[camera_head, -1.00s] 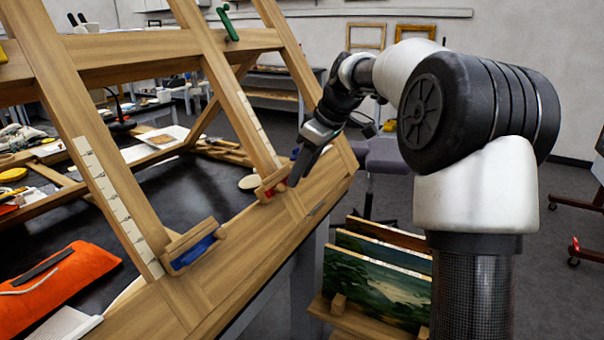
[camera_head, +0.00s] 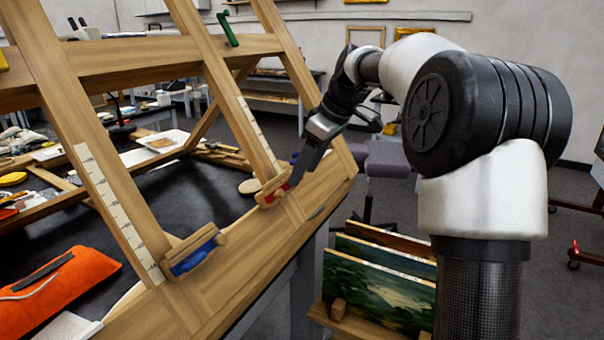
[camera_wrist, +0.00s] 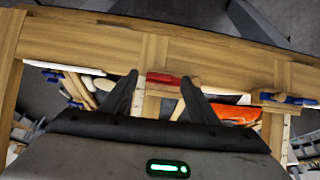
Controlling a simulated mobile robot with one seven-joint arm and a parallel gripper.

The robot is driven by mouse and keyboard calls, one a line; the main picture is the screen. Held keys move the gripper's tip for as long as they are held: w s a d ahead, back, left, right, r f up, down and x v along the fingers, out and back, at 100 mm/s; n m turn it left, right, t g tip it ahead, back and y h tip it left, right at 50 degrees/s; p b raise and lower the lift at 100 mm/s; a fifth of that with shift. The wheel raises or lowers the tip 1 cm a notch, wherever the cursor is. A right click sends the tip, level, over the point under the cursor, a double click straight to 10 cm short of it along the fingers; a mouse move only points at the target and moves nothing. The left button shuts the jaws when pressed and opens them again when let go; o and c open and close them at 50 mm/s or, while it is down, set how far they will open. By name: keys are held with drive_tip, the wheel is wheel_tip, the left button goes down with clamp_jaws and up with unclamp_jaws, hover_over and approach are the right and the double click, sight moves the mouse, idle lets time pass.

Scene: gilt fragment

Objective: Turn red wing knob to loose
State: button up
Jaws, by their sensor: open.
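The red wing knob (camera_head: 277,193) is on a small wooden clamp block (camera_head: 266,190) at the foot of the frame's middle slatted bar. My gripper (camera_head: 293,182) comes down from the upper right, and its fingertips are right by the knob. In the wrist view the red knob (camera_wrist: 163,79) shows between the two dark fingers of my gripper (camera_wrist: 160,80). The fingers are apart, one on each side of it, and nothing is held. I cannot tell whether either finger touches the knob. The fingertips partly hide the knob in the head view.
A blue knob (camera_head: 192,260) is on a similar clamp at the lower left. The frame's wooden rail (camera_head: 245,250) runs beneath both. A green knob (camera_head: 228,30) is on the upper rail. Landscape paintings (camera_head: 375,285) stand in a rack below. An orange pouch (camera_head: 55,290) lies left.

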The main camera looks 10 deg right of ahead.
drive_tip(key=p+v, duration=0.3)
drive_tip(key=v, duration=1.1)
drive_tip(key=shift+d+r, duration=0.15)
drive_tip(key=shift+r, duration=0.15)
drive_tip(key=shift+s, duration=0.15)
